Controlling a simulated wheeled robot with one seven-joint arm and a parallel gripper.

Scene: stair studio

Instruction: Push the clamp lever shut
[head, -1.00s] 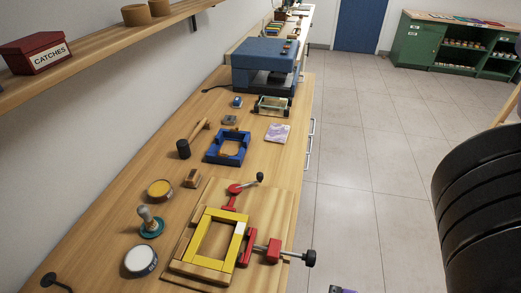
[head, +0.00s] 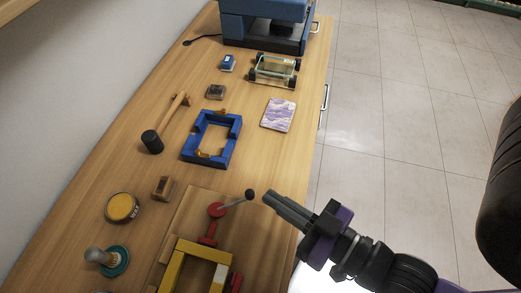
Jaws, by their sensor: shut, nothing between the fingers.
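The clamp lever (head: 233,202) is a thin metal arm with a black ball knob (head: 250,195) at its right end. It turns on a round red clamp (head: 216,211) on a wooden board (head: 183,216). Below the clamp is a yellow frame (head: 200,249), cut off by the bottom edge. My gripper (head: 267,195) comes in from the lower right. Its fingers are together and empty, and their tips point left, just right of the knob in the picture. I cannot tell whether they touch it or are at its height.
A blue frame (head: 212,139), a mallet (head: 153,140), a wooden block (head: 163,188), a yellow tin (head: 122,207) and a stamp (head: 101,258) lie left of and beyond the board. A patterned card (head: 278,114) lies near the bench's right edge. Grey floor lies right.

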